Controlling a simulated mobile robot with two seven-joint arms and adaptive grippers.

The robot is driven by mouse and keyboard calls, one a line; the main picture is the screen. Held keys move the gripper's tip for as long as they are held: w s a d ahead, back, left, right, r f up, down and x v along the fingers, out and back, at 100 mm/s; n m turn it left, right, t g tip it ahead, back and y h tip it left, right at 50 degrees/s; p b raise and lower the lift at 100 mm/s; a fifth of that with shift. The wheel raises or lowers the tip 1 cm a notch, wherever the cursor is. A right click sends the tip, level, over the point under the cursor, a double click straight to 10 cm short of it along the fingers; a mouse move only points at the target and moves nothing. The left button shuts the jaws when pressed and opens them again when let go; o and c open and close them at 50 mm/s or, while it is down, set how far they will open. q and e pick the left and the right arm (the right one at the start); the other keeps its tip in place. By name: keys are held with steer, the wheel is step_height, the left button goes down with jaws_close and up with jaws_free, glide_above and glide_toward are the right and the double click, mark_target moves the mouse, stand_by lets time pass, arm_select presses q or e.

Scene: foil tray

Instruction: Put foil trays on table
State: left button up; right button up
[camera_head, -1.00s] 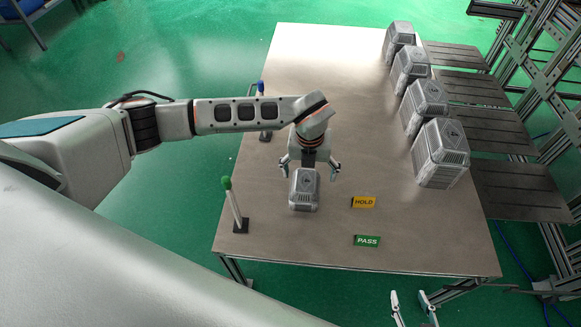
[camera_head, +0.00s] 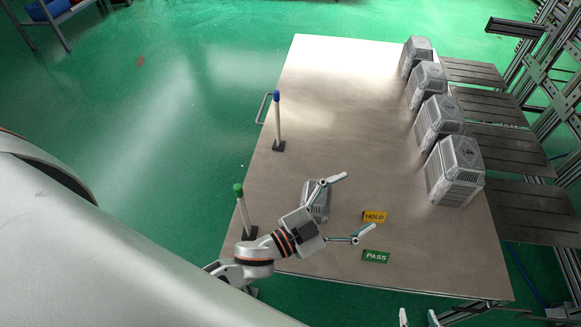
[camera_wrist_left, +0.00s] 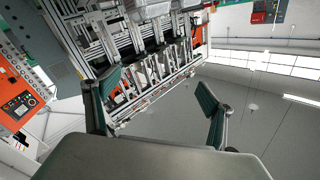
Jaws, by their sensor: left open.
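Several silver-grey ribbed foil trays, including the nearest (camera_head: 455,172), stand in a row along the right side of the table (camera_head: 330,105). Another foil tray (camera_head: 314,203) stands alone near the table's front middle, partly hidden by my left gripper (camera_head: 356,203). That gripper is open, its fingers spread to the right of and over the lone tray, holding nothing. The left wrist view shows both fingers (camera_wrist_left: 160,100) wide apart with nothing between them. My right gripper (camera_head: 418,318) shows only as two separated fingertips at the bottom edge, below the table front.
A green-topped post (camera_head: 241,208) and a blue-topped post (camera_head: 277,120) stand on the table's left side. A yellow HOLD sign (camera_head: 374,217) and a green PASS sign (camera_head: 376,257) lie near the front. Dark shelves (camera_head: 490,106) adjoin the right side. The table's middle is clear.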

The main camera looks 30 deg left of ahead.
arm_select(q)
steer(key=s+a+f+n+g+y, duration=0.1)
steer(key=s+a+f+n+y, duration=0.1)
steer(key=s+a+f, duration=0.2)
steer(key=s+a+f+n+g+y, duration=0.2)
steer(key=s+a+f+n+y, duration=0.1)
steer(key=a+f, duration=0.3)
steer(key=s+a+f+n+g+y, duration=0.2)
steer(key=s+a+f, duration=0.3)
steer(key=f, duration=0.4)
steer(key=shift+s+a+n+y, duration=0.3)
steer(key=shift+s+a+y, duration=0.05)
steer(key=shift+s+y, duration=0.1)
